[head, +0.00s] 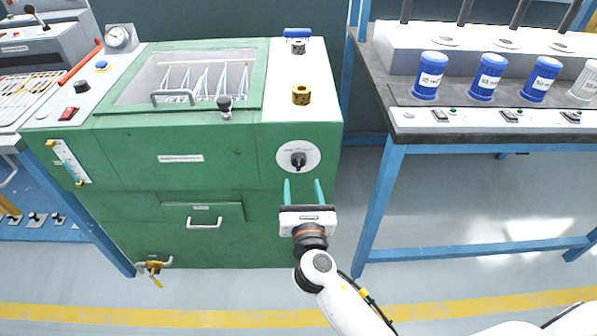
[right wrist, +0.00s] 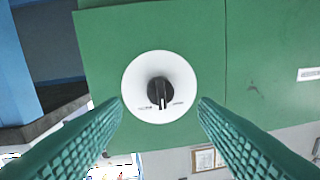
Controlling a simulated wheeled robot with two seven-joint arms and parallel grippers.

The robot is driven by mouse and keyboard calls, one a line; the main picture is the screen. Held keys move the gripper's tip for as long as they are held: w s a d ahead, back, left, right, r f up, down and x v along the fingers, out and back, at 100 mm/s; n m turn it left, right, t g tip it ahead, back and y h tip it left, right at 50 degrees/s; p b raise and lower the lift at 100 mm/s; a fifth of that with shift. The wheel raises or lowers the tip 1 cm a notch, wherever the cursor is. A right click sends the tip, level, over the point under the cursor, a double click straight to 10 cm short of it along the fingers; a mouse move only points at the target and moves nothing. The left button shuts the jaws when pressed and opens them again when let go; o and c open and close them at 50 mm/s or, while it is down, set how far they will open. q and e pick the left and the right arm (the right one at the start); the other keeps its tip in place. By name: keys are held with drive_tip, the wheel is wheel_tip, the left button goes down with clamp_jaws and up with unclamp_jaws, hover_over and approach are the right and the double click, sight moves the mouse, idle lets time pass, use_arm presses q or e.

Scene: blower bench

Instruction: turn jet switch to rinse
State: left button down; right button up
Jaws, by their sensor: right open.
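The jet switch (head: 298,159) is a black knob on a round white dial plate, on the right part of the green machine's front. In the right wrist view the knob (right wrist: 160,92) sits near the middle, with a white pointer mark toward the bottom of the picture. Small labels on the dial are too small to read. My right gripper (head: 303,182) is open and empty, its two green fingers just below and in front of the dial. In the right wrist view the fingers (right wrist: 162,104) lie on either side of the dial, apart from the knob. My left gripper is not in view.
The green machine (head: 155,225) has a windowed lid with a handle, a brass knob (head: 301,95) on top and a drawer handle (head: 204,223) below. A blue-framed bench (head: 384,185) with blue jars stands to the right. The floor in front is clear.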

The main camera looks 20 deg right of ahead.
sight(298, 168)
drive_tip(key=x, duration=0.6)
drive_tip(key=shift+w, duration=0.25)
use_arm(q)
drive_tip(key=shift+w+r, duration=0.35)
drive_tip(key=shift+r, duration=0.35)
use_arm(e)
drive_tip(key=c, duration=1)
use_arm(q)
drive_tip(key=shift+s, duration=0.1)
use_arm(e)
drive_tip(key=shift+o, duration=0.2)
use_arm(q)
drive_tip(key=shift+b, duration=0.35)
use_arm(e)
drive_tip(key=shift+m, duration=0.3)
drive_tip(key=m+b, duration=0.3)
drive_tip(key=m, duration=0.4)
drive_tip(key=shift+a+f+m+t, duration=0.1)
drive_tip(key=shift+a+m+t, duration=0.05)
drive_tip(key=shift+m+t, duration=0.2)
use_arm(q)
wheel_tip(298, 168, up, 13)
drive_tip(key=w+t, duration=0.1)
drive_tip(key=shift+b, duration=0.3)
use_arm(e)
drive_tip(key=shift+m, duration=0.65)
